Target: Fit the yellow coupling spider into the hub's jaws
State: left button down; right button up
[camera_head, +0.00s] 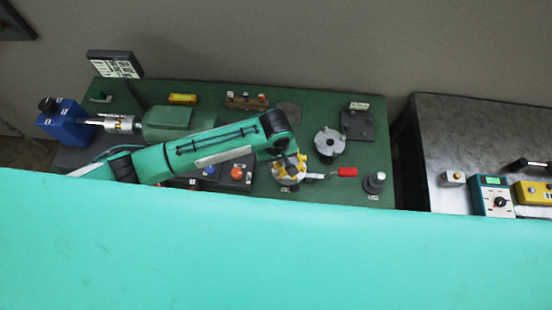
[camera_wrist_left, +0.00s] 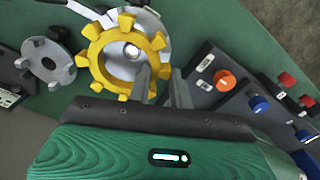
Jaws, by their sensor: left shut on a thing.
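The yellow coupling spider (camera_wrist_left: 93,58) is a toothed ring, seen nearly face-on in the left wrist view. My left gripper (camera_wrist_left: 162,85) is shut on its lower right rim. In the head view the spider (camera_head: 279,169) is at the tip of my left gripper (camera_head: 289,160), partly hidden by it. Behind it is a silver round part (camera_wrist_left: 155,38), with a bright round centre showing through the ring. I cannot tell whether they touch. A grey hub with jaws (camera_head: 329,142) stands behind and to the right; it also shows in the left wrist view (camera_wrist_left: 45,62). My right gripper is not in view.
A red-handled lever (camera_head: 347,172) lies right of the spider. A dark post (camera_head: 374,182) stands at the green bench's right front. A button box (camera_head: 237,173) is left of the gripper. A large teal surface hides the front. A grey table (camera_head: 440,140) stands right.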

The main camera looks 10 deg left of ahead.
pick_arm(q)
jog(key=shift+r, duration=0.1)
jog(key=shift+f, duration=0.35)
dwell(0.3)
jog(key=shift+f, duration=1.35)
jog(key=c, duration=1.2)
grip_release()
jog(key=shift+r, duration=0.1)
jog(key=shift+r+b, duration=0.35)
jog(key=shift+r, duration=0.15)
jog(key=shift+r+b, duration=1.55)
jog(key=shift+r, duration=4.85)
